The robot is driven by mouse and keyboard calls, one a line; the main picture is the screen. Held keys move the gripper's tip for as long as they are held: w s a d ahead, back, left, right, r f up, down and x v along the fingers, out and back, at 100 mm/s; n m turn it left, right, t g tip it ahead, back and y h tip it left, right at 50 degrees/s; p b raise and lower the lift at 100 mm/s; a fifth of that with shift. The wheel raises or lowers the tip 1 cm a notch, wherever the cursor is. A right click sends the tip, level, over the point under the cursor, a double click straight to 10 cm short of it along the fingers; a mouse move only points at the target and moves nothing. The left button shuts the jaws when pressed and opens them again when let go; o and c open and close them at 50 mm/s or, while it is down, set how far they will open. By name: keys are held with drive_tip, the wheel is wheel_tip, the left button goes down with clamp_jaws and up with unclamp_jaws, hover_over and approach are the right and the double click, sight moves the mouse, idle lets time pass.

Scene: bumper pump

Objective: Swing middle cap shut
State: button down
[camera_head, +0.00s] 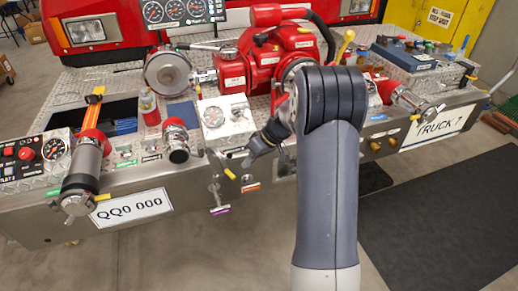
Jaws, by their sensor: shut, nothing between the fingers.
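The bumper pump deck carries several red-collared silver fittings. My gripper (250,158) is dark and shut, with nothing held. It is right of the middle fitting and apart from it in the picture, near the deck's front edge. My arm hides part of the deck to its right.
A long silver fitting (82,180) juts forward at left, and another fitting (405,98) at right. A gauge panel (226,117) sits between the middle fitting and my gripper. Small levers (216,190) hang from the front edge.

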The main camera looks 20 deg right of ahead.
drive_tip(key=a, duration=0.1)
drive_tip(key=s+a, duration=0.1)
drive_tip(key=a, duration=0.1)
drive_tip(key=shift+s+a+f, duration=0.1)
drive_tip(key=shift+s+f, duration=0.1)
drive_tip(key=shift+s, duration=0.05)
drive_tip(key=shift+a, duration=0.1)
